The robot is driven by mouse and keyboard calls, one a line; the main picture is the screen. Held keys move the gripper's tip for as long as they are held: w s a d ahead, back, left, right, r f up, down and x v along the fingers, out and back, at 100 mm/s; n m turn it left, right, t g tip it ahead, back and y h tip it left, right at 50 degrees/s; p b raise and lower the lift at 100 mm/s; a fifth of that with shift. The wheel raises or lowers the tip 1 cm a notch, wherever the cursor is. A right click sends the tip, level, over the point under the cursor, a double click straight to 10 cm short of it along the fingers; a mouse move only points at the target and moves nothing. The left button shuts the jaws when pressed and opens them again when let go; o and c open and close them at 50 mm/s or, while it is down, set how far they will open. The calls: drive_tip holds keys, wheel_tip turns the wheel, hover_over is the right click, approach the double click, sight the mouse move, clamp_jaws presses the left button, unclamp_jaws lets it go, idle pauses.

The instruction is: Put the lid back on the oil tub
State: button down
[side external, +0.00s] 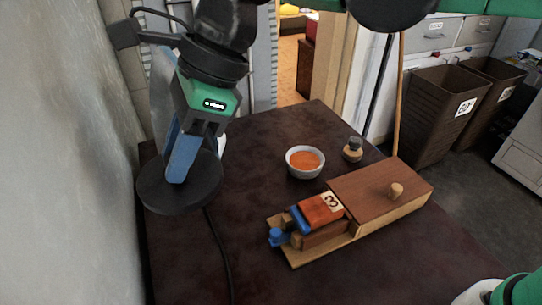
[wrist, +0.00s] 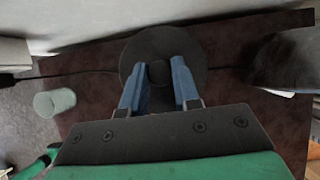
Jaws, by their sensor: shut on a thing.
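My gripper (side external: 176,180) points down at the left of the table, its blue fingers over the middle of a dark round disc (side external: 206,191), which looks like a lid. In the wrist view, the two blue fingers (wrist: 158,92) stand either side of a small dark knob (wrist: 158,72) at the centre of the disc (wrist: 136,55). The fingers are shut on it. I cannot tell whether the disc is raised or resting on something. No tub can be clearly made out; whatever is under the disc is hidden.
On the dark table (side external: 265,235) are a white bowl (side external: 291,167) of orange contents, a small jar (side external: 352,150) and a wooden box (side external: 375,195) with a partly open end. A black cable (side external: 222,258) runs from near the disc. A wall (side external: 50,150) borders the left side.

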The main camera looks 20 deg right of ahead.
drive_tip(key=w+d+f, duration=0.3)
drive_tip(key=w+d, duration=0.1)
drive_tip(key=d, duration=0.4)
drive_tip(key=w+d+f, duration=0.4)
drive_tip(key=d, duration=0.4)
drive_tip(key=w+d+f, duration=0.3)
drive_tip(key=w+d, duration=0.2)
drive_tip(key=d, duration=0.3)
drive_tip(key=shift+s+f, duration=0.15)
drive_tip(key=shift+f, duration=1.25)
drive_tip(key=shift+s+f, duration=0.1)
drive_tip(key=shift+f, duration=1.3)
drive_tip(key=shift+f, duration=0.15)
drive_tip(key=shift+c, duration=0.5)
unclamp_jaws()
wheel_tip(320, 180, up, 7)
